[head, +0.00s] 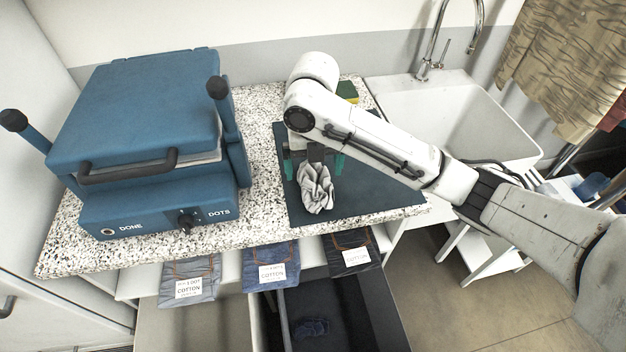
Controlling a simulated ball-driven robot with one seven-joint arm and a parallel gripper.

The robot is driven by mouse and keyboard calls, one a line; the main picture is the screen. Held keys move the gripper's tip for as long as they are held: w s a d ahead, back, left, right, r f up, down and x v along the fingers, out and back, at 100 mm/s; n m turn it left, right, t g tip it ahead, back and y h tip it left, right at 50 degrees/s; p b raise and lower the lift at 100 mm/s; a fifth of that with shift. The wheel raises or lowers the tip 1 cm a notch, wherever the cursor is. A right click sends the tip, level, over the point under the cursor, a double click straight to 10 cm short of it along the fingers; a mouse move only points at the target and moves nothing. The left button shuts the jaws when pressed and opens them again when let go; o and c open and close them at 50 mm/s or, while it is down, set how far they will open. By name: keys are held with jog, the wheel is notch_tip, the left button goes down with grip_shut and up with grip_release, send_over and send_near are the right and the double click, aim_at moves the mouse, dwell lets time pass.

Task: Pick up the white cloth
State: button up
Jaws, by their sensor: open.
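The white cloth (316,190) lies crumpled on a dark blue-grey mat (375,185) on the speckled counter, left of the mat's middle. My gripper (314,170) points down at the cloth's far end, with its greenish fingers on either side and apart. The fingers are open. My wrist and arm cover part of the mat and the cloth's far edge, so I cannot tell whether a finger touches the cloth.
A blue press (140,130) with upright handles stands on the counter at left. A yellow-green sponge (347,91) lies behind my arm. A white sink (450,115) is at right. Pouches labelled cotton (271,267) hang along the counter's front above open bins. Bare counter (262,140) lies between press and mat.

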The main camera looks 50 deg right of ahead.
jog(key=shift+w+d+f+p, duration=0.1)
jog(key=shift+d+f+p, duration=0.05)
jog(key=shift+f, duration=0.9)
jog(key=shift+w+d+f+p, duration=0.1)
jog(key=shift+f+p, duration=0.1)
jog(key=shift+f, duration=0.8)
jog(key=shift+d+f+p, duration=0.15)
jog(key=shift+f, duration=0.9)
jog(key=shift+c, duration=0.5)
jog(key=c, duration=0.7)
jog(key=shift+r, duration=0.1)
